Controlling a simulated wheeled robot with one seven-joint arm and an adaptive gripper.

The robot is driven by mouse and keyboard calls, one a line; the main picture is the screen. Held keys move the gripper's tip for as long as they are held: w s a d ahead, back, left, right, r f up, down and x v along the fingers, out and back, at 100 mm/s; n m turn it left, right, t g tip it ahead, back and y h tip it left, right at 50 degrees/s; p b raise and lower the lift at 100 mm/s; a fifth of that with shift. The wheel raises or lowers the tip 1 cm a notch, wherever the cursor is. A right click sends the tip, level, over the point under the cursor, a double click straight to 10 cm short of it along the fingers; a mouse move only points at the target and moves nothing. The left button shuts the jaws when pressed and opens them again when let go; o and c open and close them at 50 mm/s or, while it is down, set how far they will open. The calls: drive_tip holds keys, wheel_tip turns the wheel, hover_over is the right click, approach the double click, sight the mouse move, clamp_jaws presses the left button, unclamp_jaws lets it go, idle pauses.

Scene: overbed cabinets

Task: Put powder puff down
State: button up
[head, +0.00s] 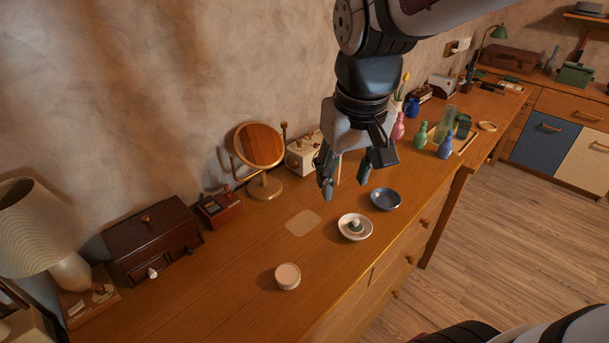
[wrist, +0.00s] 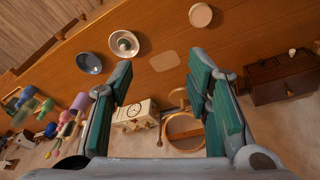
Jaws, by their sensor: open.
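What looks like the powder puff (head: 355,225), a small pale piece with a green band, sits in a white dish (head: 343,233) on the wooden dresser top. It also shows in the wrist view (wrist: 124,43), inside the dish. A pale flat patch (head: 303,223) lies on the wood to the left of the dish. My gripper (head: 346,182) is open and empty. It hangs above the dresser top, apart from the dish, with its fingers spread in the wrist view (wrist: 160,75).
A blue-grey bowl (head: 386,199) stands behind the dish. A round pale lidded box (head: 287,277) stands in front. A round mirror (head: 259,147), a cream clock radio (head: 303,153) and a dark wooden box (head: 152,240) line the wall. Several coloured bottles (head: 421,134) stand farther right.

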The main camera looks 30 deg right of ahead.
drive_tip(key=s+a+r+n+t, duration=0.1)
drive_tip(key=s+a, duration=0.4)
drive_tip(key=s, duration=0.5)
drive_tip(key=shift+r+n+t+y, duration=0.25)
drive_tip(key=shift+n+t+y, duration=0.05)
drive_tip(key=shift+t+y, duration=0.1)
drive_tip(key=shift+s, duration=0.1)
drive_tip(key=shift+r, duration=0.2)
